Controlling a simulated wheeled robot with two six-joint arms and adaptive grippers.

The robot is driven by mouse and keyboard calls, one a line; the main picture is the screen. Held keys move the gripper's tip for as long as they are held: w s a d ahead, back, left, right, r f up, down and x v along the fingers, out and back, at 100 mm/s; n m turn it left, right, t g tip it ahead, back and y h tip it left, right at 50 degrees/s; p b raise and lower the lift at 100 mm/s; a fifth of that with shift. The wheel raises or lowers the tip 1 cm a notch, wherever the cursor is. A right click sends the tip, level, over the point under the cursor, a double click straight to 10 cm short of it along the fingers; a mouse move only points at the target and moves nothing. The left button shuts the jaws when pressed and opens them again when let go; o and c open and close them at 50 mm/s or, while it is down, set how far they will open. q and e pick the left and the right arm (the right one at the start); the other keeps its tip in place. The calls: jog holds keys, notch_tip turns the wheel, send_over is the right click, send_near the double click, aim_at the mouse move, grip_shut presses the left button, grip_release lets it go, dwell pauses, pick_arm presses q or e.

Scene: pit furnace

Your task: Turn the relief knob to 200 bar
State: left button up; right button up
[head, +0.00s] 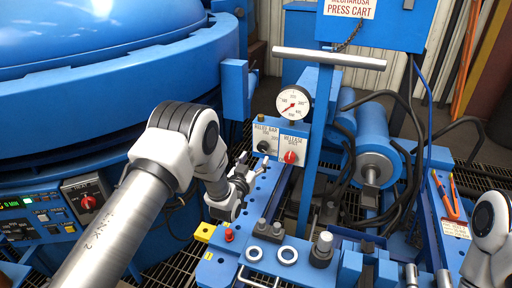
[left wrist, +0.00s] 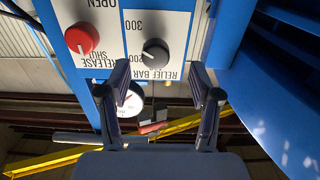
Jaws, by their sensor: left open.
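The relief knob (head: 263,146) is a small black knob on a white plate marked RELIEF BAR, on the blue press cart. It shows upside down in the left wrist view (left wrist: 155,52), with 200 and 300 printed beside it. I cannot tell its exact setting. My left gripper (head: 252,163) is open and empty, its fingers pointing at the plate just short of the knob. In the left wrist view the knob lies just beyond the gap between the fingertips (left wrist: 160,76). My right gripper is out of view; only part of that arm shows at the right edge.
A red release knob (head: 290,157) sits on the plate right of the relief knob. A round pressure gauge (head: 292,104) stands above. A horizontal steel bar (head: 328,58) crosses higher up. Posts and fittings stand on the blue bench (head: 262,195) below. A large blue vessel (head: 110,75) fills the left.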

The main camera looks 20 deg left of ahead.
aim_at(261, 150)
pick_arm(q)
jog(key=shift+d, duration=0.1)
jog(key=shift+w+d+r, duration=0.35)
jog(key=shift+w+r, duration=0.3)
jog(key=w, duration=0.2)
jog(key=w+f, duration=0.1)
jog(key=w, duration=0.2)
jog(key=shift+a, duration=0.15)
jog(key=shift+w+r, duration=0.2)
jog(key=shift+w, duration=0.05)
jog(key=shift+c, duration=0.3)
jog(key=c, duration=1.1)
